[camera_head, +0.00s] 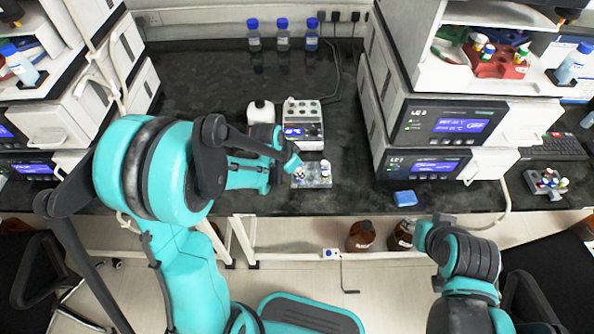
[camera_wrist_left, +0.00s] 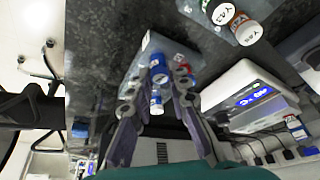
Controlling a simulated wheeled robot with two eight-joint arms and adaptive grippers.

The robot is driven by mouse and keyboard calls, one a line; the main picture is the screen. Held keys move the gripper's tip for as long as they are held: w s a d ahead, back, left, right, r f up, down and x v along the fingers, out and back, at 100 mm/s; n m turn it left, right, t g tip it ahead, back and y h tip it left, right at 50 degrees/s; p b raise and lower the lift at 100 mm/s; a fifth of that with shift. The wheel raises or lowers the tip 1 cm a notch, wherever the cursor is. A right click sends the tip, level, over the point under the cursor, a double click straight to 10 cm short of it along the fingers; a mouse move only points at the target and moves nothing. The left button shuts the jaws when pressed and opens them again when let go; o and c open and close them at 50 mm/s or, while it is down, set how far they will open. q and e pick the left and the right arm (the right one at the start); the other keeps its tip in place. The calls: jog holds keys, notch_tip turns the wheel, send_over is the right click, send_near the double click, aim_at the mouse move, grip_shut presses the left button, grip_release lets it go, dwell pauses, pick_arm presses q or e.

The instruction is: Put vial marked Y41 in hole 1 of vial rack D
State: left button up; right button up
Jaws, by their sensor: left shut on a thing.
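My left gripper (camera_head: 294,166) is over the clear rack (camera_head: 318,184) at the bench's front edge. In the left wrist view its two fingers (camera_wrist_left: 158,98) are closed around a small vial with a blue cap (camera_wrist_left: 158,68); its marking cannot be read. A grey-blue translucent block (camera_wrist_left: 150,43), apparently the rack, lies just behind it, and I cannot tell whether the vial touches it. Two vials with white marked tops (camera_wrist_left: 245,31) show at the upper right. A small white-topped vial (camera_head: 325,163) shows in the head view. My right gripper (camera_head: 430,230) is low at the right, its fingers unclear.
A white device with a blue display (camera_head: 303,122) stands behind the rack, with a white bottle (camera_head: 261,111) beside it. Several blue-capped bottles (camera_head: 283,36) stand at the back. A blue item (camera_head: 405,198) lies right of the rack. Stacked instruments (camera_head: 448,122) block the right.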

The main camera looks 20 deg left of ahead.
pick_arm(q)
jog(key=o, duration=0.9)
jog(key=shift+o, duration=0.3)
jog(key=shift+o, duration=1.3)
jog(key=shift+r+p, duration=2.35)
jog(key=shift+r, duration=0.7)
